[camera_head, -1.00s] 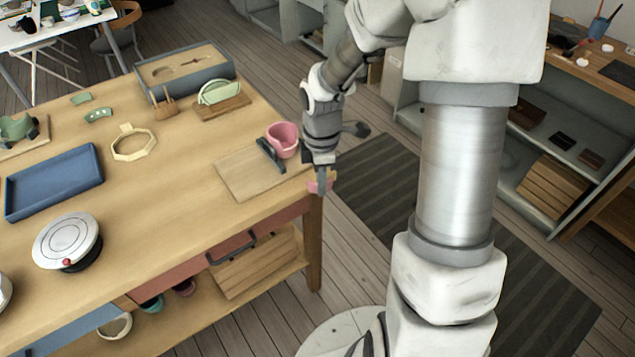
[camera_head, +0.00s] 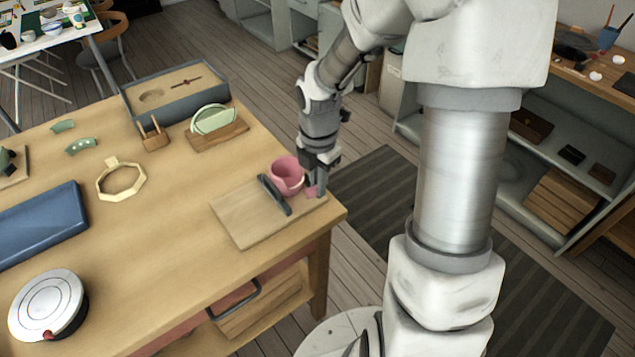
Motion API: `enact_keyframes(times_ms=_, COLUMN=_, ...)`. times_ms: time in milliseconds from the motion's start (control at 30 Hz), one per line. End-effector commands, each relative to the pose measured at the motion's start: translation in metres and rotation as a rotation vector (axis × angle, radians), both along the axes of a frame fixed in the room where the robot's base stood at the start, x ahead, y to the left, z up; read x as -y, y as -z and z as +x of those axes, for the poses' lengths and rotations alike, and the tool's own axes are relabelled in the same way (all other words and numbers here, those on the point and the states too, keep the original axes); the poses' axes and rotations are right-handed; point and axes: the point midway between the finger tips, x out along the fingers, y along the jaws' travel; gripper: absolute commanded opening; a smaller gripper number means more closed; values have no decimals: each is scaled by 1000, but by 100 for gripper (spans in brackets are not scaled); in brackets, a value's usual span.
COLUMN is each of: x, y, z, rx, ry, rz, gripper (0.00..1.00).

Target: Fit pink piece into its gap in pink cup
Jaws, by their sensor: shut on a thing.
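The pink cup (camera_head: 287,174) stands at the back right of a wooden board (camera_head: 240,214), near the table's right edge. A dark clamp-like bar (camera_head: 274,194) stands at its front left side. My gripper (camera_head: 317,190) points down just right of the cup. It is shut on the pink piece (camera_head: 310,191), a small pink patch showing at the fingertips, close to the cup's right side. I cannot tell whether piece and cup touch. The gap in the cup is not clearly visible from here.
A green plate in a holder (camera_head: 212,122) and a small wooden stand (camera_head: 153,133) are behind. A cream octagonal ring (camera_head: 121,179), blue tray (camera_head: 42,220) and round white-topped device (camera_head: 47,304) lie left. The table's front middle is clear.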

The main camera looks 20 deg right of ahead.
Motion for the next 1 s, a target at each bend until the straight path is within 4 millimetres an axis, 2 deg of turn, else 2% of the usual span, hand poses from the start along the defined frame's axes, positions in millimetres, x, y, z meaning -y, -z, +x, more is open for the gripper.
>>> enact_keyframes(times_ms=267, x=-4, y=3, z=8, rx=1, ry=-5, rz=0, gripper=0)
enact_keyframes(times_ms=1000, x=-27, y=3, z=49, rx=0, ry=-4, rz=0, gripper=0)
